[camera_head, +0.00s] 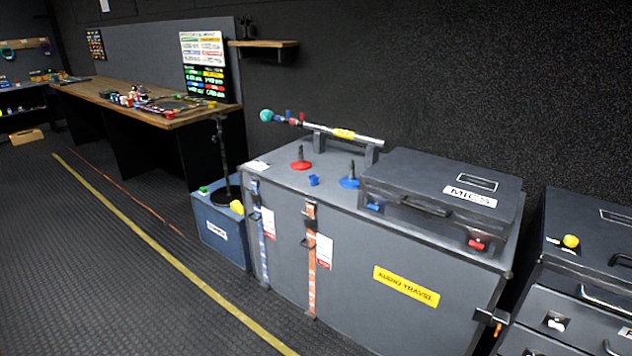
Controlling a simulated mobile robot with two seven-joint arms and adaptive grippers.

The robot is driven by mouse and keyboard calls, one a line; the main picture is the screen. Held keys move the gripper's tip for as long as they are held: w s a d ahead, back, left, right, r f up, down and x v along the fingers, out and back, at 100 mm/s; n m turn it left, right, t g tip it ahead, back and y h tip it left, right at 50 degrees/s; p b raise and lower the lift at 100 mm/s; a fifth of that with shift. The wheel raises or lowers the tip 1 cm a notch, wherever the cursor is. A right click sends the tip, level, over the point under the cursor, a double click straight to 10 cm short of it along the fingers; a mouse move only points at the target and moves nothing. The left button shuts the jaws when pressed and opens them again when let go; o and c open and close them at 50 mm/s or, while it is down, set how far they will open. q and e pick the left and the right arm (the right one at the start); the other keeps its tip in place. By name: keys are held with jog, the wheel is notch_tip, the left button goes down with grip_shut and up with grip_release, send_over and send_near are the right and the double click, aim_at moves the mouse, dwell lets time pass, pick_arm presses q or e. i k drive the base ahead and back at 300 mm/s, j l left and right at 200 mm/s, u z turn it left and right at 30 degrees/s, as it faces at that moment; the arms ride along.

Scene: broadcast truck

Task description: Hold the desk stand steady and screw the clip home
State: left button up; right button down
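A small desk stand with a round red base (301,165) and a short dark post stands upright on the grey trunk (340,235). A second desk stand with a blue base (350,183) stands to its right, near the black case. A small blue piece (313,180) lies between them near the trunk's front edge; it may be a clip, but it is too small to tell. Neither of my grippers is in view.
A black case labelled MICS (425,172) covers the trunk's right end. A boom pole (345,133) rests on brackets at the back. A blue box (210,222) with a tall dark stand (221,150) is left. The ribbed floor in front is clear.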

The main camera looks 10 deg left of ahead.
aim_at(350, 182)
jog(key=z, duration=0.4)
jog(key=i+j+z, duration=0.15)
jog(key=j+z, duration=0.2)
jog(key=z, duration=0.15)
jog(key=j+z, duration=0.35)
jog(key=z, duration=0.15)
jog(key=j+z, duration=0.4)
jog(key=j, duration=0.6)
jog(key=k+j+z, duration=0.2)
jog(key=j, duration=1.65)
jog(key=k+j, duration=0.1)
jog(key=j, duration=0.8)
jog(key=z, duration=0.05)
